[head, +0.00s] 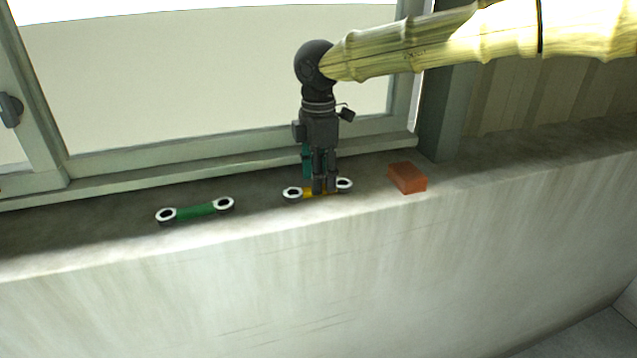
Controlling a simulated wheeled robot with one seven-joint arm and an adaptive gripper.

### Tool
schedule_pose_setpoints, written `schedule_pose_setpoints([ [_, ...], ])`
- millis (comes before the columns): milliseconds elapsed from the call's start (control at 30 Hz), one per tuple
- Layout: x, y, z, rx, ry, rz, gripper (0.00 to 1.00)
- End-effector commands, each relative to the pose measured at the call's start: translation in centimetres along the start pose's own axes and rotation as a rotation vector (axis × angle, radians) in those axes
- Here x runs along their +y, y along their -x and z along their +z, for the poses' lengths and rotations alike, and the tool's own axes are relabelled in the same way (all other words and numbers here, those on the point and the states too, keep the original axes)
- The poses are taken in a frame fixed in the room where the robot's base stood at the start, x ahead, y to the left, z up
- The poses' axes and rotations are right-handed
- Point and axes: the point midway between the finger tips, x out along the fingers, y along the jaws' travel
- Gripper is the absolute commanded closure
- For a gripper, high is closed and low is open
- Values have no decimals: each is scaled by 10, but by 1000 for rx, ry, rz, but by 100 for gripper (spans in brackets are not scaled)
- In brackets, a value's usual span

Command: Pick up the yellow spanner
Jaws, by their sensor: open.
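The yellow spanner (308,193) lies on the concrete window ledge, with a pale ring at each end and a yellow middle. My gripper (324,190) points down at the middle of the spanner, its fingers hiding part of the yellow shaft. The jaws are open. From this view I cannot tell whether the fingers straddle the shaft or touch it.
A green spanner (195,211) lies on the ledge to the left. A red-brown block (407,178) sits just right of the yellow spanner. A teal thing (307,160) shows partly behind my gripper. The window frame (240,152) runs behind, and the ledge (265,208) drops off in front.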

Motion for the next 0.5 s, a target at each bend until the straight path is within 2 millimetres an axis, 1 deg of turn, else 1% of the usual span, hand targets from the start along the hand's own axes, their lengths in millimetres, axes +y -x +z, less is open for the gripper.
schedule_pose_setpoints([
  [100,0,-11,0,0,0,-1,52],
  [200,0,-17,0,0,0,-2,52],
  [433,0,-19,0,0,-1,-1,52],
  [467,0,-19,0,0,-1,-1,54],
  [500,0,-19,0,0,-1,0,61],
])
